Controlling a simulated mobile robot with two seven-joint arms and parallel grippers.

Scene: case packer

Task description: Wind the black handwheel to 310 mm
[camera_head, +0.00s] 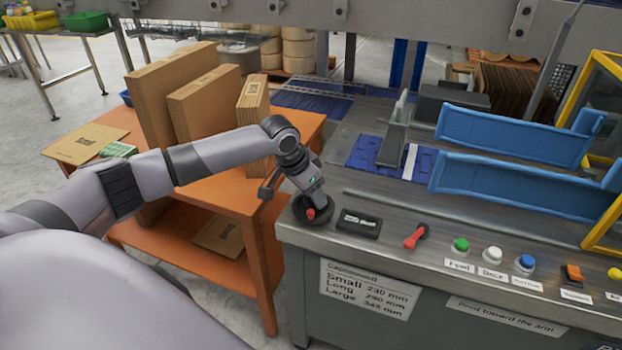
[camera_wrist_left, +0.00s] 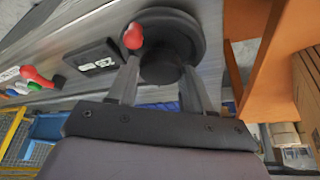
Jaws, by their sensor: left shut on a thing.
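The black handwheel (camera_head: 299,211) sits flat on the left front corner of the grey machine bench, with a red knob (camera_head: 310,214) on its rim. My left gripper (camera_head: 318,197) reaches down onto the wheel from above. In the left wrist view its two fingers stand on either side of the wheel's dark hub (camera_wrist_left: 160,68), shut on it, with the red knob (camera_wrist_left: 134,36) beside one fingertip. A small black display (camera_head: 360,222) lies just right of the wheel; its digits are too small to read for sure. My right gripper is not in view.
A red lever (camera_head: 414,237) and several push buttons line the bench's front edge right of the display. A size label (camera_head: 368,288) is on the front panel. An orange table (camera_head: 262,205) with cardboard stands left. Blue guide rails (camera_head: 520,136) stand behind.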

